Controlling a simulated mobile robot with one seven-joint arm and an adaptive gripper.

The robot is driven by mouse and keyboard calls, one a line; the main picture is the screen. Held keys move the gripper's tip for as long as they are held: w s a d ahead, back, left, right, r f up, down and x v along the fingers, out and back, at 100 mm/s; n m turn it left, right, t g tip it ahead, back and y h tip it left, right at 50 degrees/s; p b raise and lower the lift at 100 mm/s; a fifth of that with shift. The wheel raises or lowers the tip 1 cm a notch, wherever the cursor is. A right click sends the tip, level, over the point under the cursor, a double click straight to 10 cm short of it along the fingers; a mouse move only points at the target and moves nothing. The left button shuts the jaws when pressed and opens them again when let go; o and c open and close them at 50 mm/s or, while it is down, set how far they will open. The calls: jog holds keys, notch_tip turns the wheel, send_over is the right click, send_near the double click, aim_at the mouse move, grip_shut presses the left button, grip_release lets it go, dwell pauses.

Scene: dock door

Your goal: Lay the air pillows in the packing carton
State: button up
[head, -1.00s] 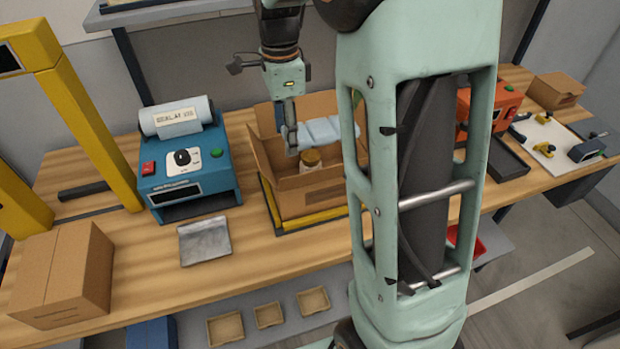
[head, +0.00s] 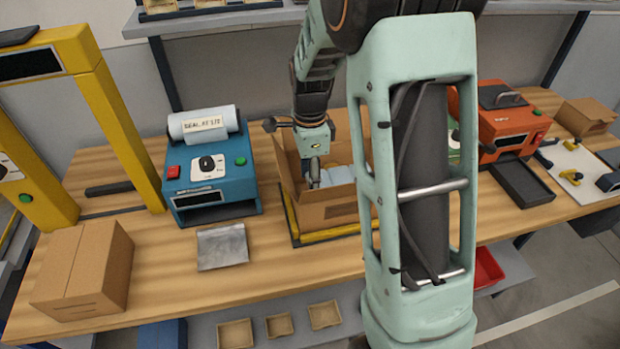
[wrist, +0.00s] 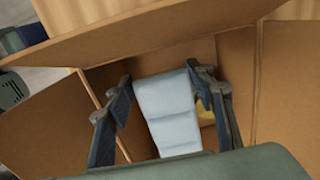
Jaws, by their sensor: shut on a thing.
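The open packing carton (head: 328,212) stands on a yellow-edged base on the bench, partly hidden by my arm. My gripper (head: 314,180) is down at the carton's opening, between its raised flaps. It is shut on a pale blue air pillow strip (head: 338,177). In the wrist view the air pillows (wrist: 166,110) hang between my two fingers (wrist: 160,95), inside the carton walls (wrist: 265,60). A yellowish item (wrist: 205,112) shows beside the pillows in the carton, mostly hidden. Whether the pillows touch the carton floor I cannot tell.
A blue sealing machine (head: 210,175) with a film roll stands left of the carton, a metal plate (head: 222,247) before it. A closed box (head: 83,270) and yellow frame (head: 120,120) are further left. An orange machine (head: 508,120) is to the right.

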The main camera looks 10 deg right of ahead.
jog(key=shift+f, duration=0.1)
jog(key=shift+f+b, duration=0.45)
jog(key=shift+f, duration=0.1)
jog(key=o, duration=1)
jog(key=shift+r, duration=0.1)
notch_tip(320, 180, up, 13)
jog(key=shift+r, duration=0.1)
